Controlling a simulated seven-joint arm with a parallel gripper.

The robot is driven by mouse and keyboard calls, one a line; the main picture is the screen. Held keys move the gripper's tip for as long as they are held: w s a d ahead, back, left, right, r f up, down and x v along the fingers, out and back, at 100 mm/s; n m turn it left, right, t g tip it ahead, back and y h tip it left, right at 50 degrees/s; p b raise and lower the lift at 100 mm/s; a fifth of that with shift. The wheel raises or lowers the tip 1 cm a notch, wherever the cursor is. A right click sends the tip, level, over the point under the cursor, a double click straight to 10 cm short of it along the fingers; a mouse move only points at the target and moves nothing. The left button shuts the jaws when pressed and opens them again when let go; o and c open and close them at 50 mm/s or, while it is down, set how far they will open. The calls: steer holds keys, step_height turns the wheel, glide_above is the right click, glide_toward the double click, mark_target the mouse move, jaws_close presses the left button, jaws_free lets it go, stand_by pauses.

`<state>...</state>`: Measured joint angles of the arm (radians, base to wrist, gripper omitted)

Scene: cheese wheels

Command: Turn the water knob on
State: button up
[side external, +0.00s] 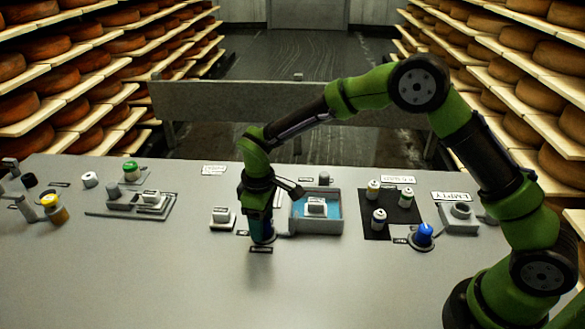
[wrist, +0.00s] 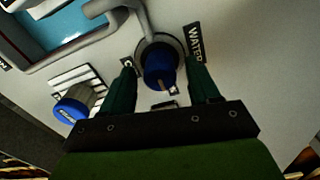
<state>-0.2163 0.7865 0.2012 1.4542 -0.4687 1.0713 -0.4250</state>
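The water knob (wrist: 159,73) is a dark blue knob on a round dark base in the wrist view. The "WATER" label (wrist: 193,42) lies to its right. A small pale mark shows on the knob's near edge. My gripper (wrist: 162,70) is open, with one dark green finger on each side of the knob and a visible gap to each. In the side external view my gripper (side external: 262,236) points straight down low over the table, and its fingers largely hide the knob there. A small dark label (side external: 260,250) lies just in front.
A grey-rimmed basin with a blue inside (side external: 338,226) stands right of my gripper, holding a white block (side external: 316,207). A grey pipe (wrist: 140,14) reaches the knob's base. A blue-capped cylinder (wrist: 72,108) stands close left. The front table is clear.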

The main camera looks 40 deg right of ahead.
mark_target(267, 223)
step_height(267, 223, up, 17)
stand_by(0.6)
steer(key=s+d+r+m+t, duration=0.2)
steer(key=s+d+m, duration=0.1)
steer(key=s, duration=0.4)
steer(key=s+d+r+m+t+y, duration=0.1)
steer(key=s+d+m+t, duration=0.1)
steer(key=s+d+m, duration=0.2)
steer(key=s+d+r+m+t+y, duration=0.1)
steer(key=s+d, duration=0.5)
steer(key=s, duration=0.6)
steer(key=r+m+t, duration=0.1)
steer(key=m+t, duration=0.1)
steer(key=m, duration=0.1)
steer(key=shift+s+d+r, duration=0.15)
steer(key=shift+d+r, duration=0.15)
steer(key=shift+d, duration=0.1)
